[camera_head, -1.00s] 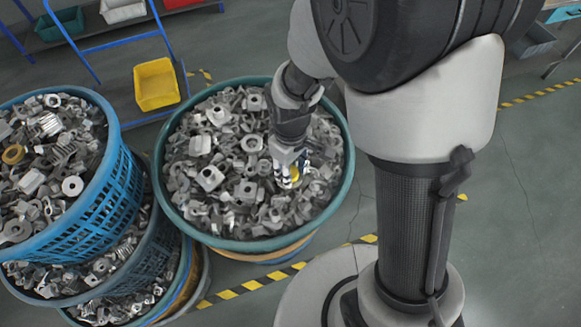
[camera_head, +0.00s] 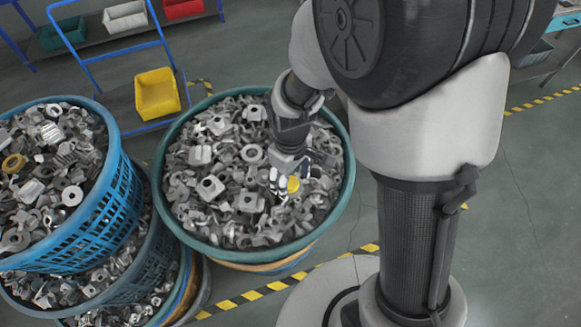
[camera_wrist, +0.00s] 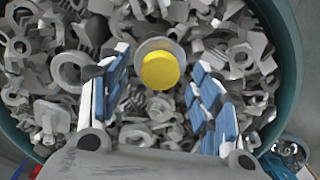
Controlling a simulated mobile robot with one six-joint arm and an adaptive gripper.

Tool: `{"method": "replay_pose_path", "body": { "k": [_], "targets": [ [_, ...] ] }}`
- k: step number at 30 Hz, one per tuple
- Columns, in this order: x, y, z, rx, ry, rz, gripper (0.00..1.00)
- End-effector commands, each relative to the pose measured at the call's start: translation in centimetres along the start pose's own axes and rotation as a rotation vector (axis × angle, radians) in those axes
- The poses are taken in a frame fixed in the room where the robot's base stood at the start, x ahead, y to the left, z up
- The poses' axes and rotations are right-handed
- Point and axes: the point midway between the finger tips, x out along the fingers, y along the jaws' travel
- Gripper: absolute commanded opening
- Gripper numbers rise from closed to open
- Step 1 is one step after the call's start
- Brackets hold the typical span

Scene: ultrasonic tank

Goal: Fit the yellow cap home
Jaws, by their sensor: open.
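The yellow cap (camera_wrist: 160,70) shows between my open fingers in the wrist view, a little beyond the fingertips' middle. It sits over a round grey part (camera_wrist: 172,46) whose rim shows behind it; I cannot tell whether the two are fully seated together. In the head view the yellow cap (camera_head: 293,184) is a small spot beside my fingers. My gripper (camera_wrist: 158,84) is open, its blue-padded fingers on either side of the cap, with a visible gap to each side. My gripper (camera_head: 285,182) hangs over the right part of the teal-rimmed basket (camera_head: 166,200).
The basket is full of loose grey metal parts (camera_head: 205,155). Stacked blue baskets (camera_head: 95,225) of similar parts stand at the left. A yellow bin (camera_head: 157,93) is on a blue-framed cart behind. Striped floor tape (camera_head: 250,296) runs in front.

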Motion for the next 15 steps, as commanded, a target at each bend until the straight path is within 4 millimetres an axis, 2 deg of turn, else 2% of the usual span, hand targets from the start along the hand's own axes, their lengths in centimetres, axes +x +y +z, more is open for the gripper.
{"method": "replay_pose_path", "body": {
  "k": [9, 15],
  "targets": [
    [-6.4, 0.1, -0.2, 0.0, 0.007, 0.004, 0.58],
    [-9.8, 0.0, -0.1, 0.0, 0.003, 0.001, 0.58]
  ]
}}
